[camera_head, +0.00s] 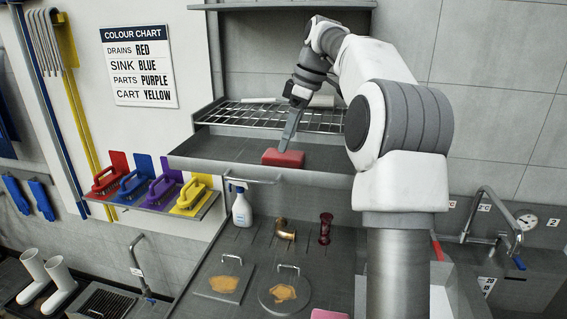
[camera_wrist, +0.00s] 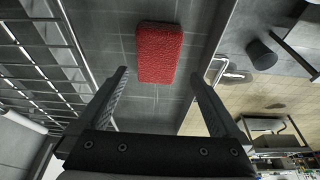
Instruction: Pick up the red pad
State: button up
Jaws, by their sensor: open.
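The red pad (camera_head: 283,157) is a small rounded block that lies on the grey shelf tray (camera_head: 225,150) near its front edge. In the wrist view the red pad (camera_wrist: 159,52) shows its rough, textured face, beyond and roughly between my fingertips. My gripper (camera_head: 290,127) is over the tray beside the pad in the head view. In the wrist view my gripper (camera_wrist: 158,78) has its two fingers spread wide apart with nothing between them. I cannot tell how far the fingertips are from the pad.
A wire rack (camera_head: 265,116) stands behind the pad, with its bars at left in the wrist view (camera_wrist: 50,60). A white spray bottle (camera_head: 242,207) stands below the tray. Coloured brushes (camera_head: 150,190) sit on a wall shelf at left. A shelf (camera_head: 285,5) is overhead.

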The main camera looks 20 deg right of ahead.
aim_at(285, 154)
jog(key=shift+d+x, duration=0.2)
jog(key=shift+x, duration=1.2)
jog(key=shift+d+x, duration=0.15)
jog(key=shift+x, duration=1.25)
jog(key=shift+f, duration=0.1)
jog(key=c, duration=1.2)
jog(key=shift+o, duration=0.2)
jog(key=shift+r, duration=0.55)
jog(key=v, duration=0.3)
jog(key=shift+w+a+r, duration=0.2)
jog(key=shift+w+r, duration=0.05)
jog(key=shift+r, duration=0.05)
jog(key=s+d+r, duration=0.6)
jog(key=d, duration=0.3)
jog(key=shift+s+d+r, duration=0.2)
jog(key=shift+s+r, duration=0.1)
